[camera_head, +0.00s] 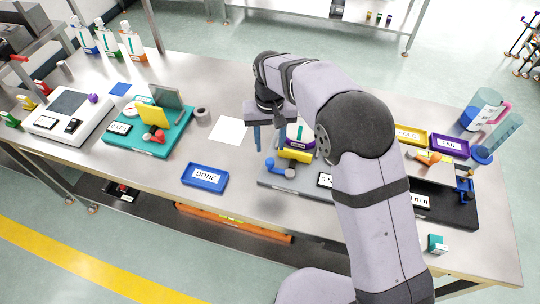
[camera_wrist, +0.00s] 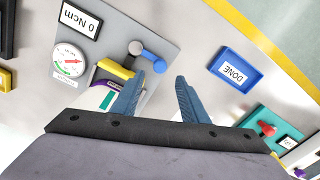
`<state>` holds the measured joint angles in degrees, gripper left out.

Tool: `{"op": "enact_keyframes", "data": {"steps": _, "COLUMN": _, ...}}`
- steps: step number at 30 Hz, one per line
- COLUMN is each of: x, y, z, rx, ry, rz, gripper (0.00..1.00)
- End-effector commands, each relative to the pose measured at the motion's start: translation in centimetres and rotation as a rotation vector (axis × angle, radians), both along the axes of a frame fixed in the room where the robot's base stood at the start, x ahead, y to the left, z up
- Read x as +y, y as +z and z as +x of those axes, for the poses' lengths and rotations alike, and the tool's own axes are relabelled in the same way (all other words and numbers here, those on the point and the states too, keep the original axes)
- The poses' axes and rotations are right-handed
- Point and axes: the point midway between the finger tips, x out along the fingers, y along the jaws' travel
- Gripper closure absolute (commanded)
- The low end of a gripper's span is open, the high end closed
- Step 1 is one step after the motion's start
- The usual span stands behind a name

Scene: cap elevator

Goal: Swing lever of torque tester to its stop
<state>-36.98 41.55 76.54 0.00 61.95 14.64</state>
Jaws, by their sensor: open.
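The torque tester is a grey plate (camera_wrist: 150,25) with a display (camera_wrist: 80,19) reading "0 Ncm" and a round dial (camera_wrist: 68,60). Its lever looks like a short blue bar (camera_wrist: 155,61) with a grey round end (camera_wrist: 135,47); it also shows in the head view (camera_head: 270,164). A yellow block (camera_wrist: 115,69) lies beside the lever. A white container with a purple band (camera_wrist: 98,76) stands by the block, partly hidden by my gripper. My gripper (camera_wrist: 160,80) is open, its fingers empty and apart from the lever. In the head view my gripper (camera_head: 268,140) hangs over the tester's far left part.
A blue DONE tray (camera_head: 205,177) sits to the left, with clear table around it. A teal station (camera_head: 165,140) with a red lever stands farther left. At right are yellow (camera_head: 411,135) and purple (camera_head: 450,144) trays and tall clear cylinders (camera_head: 482,108). My arm hides part of the table.

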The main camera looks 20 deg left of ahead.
Motion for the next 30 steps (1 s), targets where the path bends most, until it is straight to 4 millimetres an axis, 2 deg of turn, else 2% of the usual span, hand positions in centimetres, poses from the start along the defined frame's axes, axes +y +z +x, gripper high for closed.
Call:
{"op": "enact_keyframes", "data": {"steps": 18, "x": -0.1, "y": -6.4, "z": 0.0, "rx": 0.002, "ry": 0.002, "rz": -0.001, "gripper": 0.6}}
{"op": "enact_keyframes", "data": {"steps": 30, "x": 0.0, "y": -7.1, "z": 0.0, "rx": -0.001, "ry": 0.002, "rz": 0.0, "gripper": 0.6}}
